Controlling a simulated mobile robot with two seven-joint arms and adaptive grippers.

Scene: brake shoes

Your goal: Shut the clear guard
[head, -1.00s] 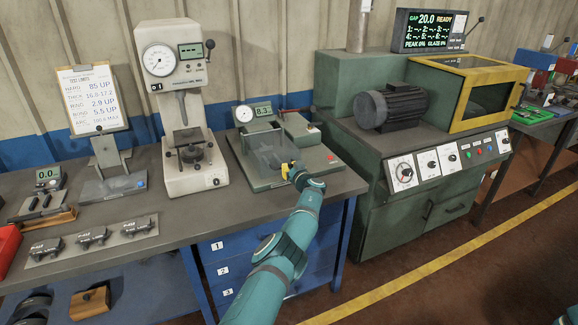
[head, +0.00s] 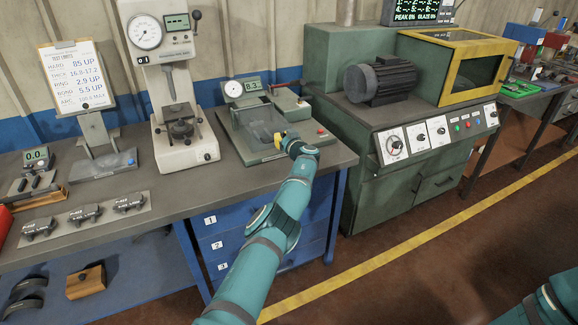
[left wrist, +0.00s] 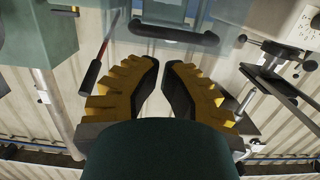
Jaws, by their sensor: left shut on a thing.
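The clear guard (head: 262,132) is a see-through panel on the green bench tester with a dial and a display reading 8.3. Its exact angle is hard to tell. My left gripper (head: 283,139), with yellow fingers, is at the guard's front right side, just above the tester's base (head: 250,157), and is shut on the guard. In the left wrist view its ridged yellow fingers (left wrist: 162,84) show with a narrow gap between them; the clear panel itself is hard to make out there. A dark bar handle (left wrist: 175,34) lies beyond the fingertips. My right gripper is not in view.
A white dial tester (head: 176,120) stands to the left, and a green machine with a motor (head: 380,80) and yellow-framed door to the right. Brake parts on a plate (head: 85,216) lie on the bench (head: 190,190). The front of the bench is mostly clear.

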